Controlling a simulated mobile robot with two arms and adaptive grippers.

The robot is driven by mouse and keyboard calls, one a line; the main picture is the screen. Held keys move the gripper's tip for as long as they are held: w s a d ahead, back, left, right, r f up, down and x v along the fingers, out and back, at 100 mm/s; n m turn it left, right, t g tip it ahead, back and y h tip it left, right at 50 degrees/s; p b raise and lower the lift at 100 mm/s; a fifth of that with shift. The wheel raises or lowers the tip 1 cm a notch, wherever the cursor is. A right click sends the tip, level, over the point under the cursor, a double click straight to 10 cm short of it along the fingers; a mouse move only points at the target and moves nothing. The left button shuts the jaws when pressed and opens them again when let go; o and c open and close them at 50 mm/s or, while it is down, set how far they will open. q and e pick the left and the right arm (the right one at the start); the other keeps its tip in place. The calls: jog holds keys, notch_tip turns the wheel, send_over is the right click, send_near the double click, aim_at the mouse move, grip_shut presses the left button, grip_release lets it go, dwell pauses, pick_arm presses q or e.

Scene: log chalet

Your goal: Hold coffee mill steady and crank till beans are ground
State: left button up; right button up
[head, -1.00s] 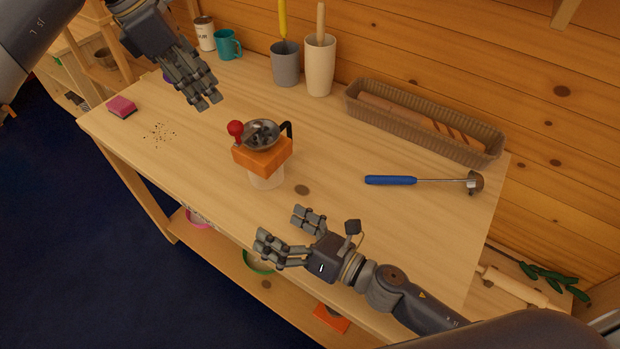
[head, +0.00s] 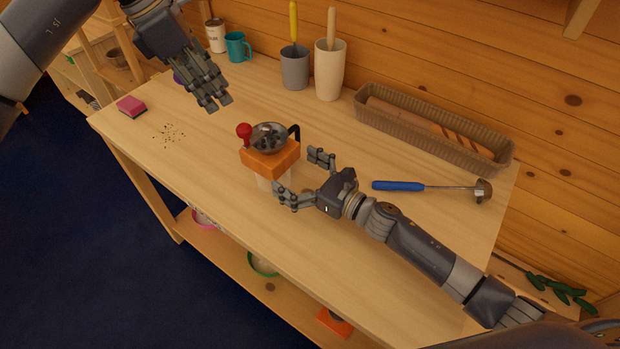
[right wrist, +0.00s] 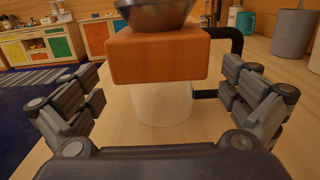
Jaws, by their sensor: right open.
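The coffee mill (head: 270,159) stands upright on the wooden worktable (head: 200,160). It has an orange body, a pale lower jar, a metal bowl of dark beans on top, a red knob (head: 244,130) and a black crank arm. In the right wrist view the mill's orange body (right wrist: 158,58) and pale jar (right wrist: 162,104) are straight ahead. My right gripper (head: 299,178) is open, its fingers spread to either side of the jar, with no grip on it. My left gripper (head: 217,98) hangs above the table, behind and left of the mill; I cannot tell its finger state.
A blue-handled scoop (head: 400,186) lies right of the mill. A long basket (head: 430,130) stands along the wall. A grey pot (head: 294,70), a cream crock (head: 329,72) and a teal mug (head: 237,46) stand at the back. A pink sponge (head: 131,106) and scattered dark specks (head: 169,134) lie at left.

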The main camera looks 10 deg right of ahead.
jog(key=shift+x, duration=2.15)
